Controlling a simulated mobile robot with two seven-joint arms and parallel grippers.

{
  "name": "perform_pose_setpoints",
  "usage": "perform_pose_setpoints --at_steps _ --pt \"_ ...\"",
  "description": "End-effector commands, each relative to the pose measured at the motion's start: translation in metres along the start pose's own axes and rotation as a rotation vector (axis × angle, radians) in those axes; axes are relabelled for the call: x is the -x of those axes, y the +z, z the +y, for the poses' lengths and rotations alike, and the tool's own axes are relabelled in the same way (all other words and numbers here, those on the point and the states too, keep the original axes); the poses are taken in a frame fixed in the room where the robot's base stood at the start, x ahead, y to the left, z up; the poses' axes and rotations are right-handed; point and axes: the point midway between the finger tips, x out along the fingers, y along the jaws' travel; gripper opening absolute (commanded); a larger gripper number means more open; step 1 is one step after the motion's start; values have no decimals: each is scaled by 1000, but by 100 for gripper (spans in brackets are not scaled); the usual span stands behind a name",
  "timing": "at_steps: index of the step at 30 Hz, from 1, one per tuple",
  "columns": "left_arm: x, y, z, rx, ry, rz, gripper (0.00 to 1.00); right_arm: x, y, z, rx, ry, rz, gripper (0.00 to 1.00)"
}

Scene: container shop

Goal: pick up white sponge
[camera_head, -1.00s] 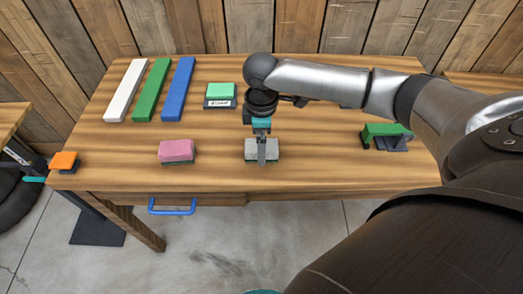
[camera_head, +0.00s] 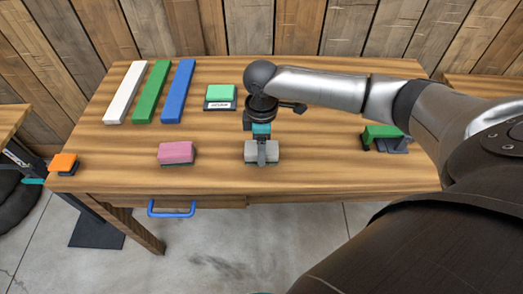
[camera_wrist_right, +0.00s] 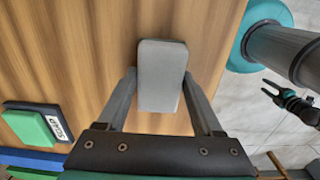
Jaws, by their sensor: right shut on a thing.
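The white sponge (camera_head: 262,151) is a light grey-white block near the front middle of the table. My right gripper (camera_head: 261,158) is over it, pointing down. In the right wrist view the sponge (camera_wrist_right: 160,80) lies between the two fingers of my right gripper (camera_wrist_right: 158,92), which is shut on it. Whether the sponge touches the table I cannot tell. A small dark gripper (camera_wrist_right: 275,95), apparently my left, shows at the right of the wrist view, too small to read its jaws.
A pink sponge (camera_head: 176,153) lies left of the white one. A green-topped labelled block (camera_head: 221,97) lies behind. White (camera_head: 125,92), green (camera_head: 152,92) and blue (camera_head: 178,90) bars lie back left. An orange block (camera_head: 63,162) is at the left corner, a green piece (camera_head: 382,131) at right.

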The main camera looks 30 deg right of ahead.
Motion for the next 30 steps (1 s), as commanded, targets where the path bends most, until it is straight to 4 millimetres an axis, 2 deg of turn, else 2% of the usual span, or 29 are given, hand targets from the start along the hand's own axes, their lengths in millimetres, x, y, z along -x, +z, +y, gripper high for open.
perform_pose_setpoints --at_steps 3,9,14,17,24,30 --pt "0 0 0 0 0 0 50 0 0 0 0 0 0 14" --pt "0 0 0 1 0 0 50 1 0 0 0 1 0 14" --pt "6 0 0 1 0 0 50 17 0 1 0 2 2 14" --pt "13 -1 0 1 0 0 50 39 0 1 1 3 2 14" --pt "33 -3 -1 0 0 0 50 109 -1 1 1 4 4 14" --pt "46 -4 -1 0 0 0 50 160 -1 1 -1 3 3 14"
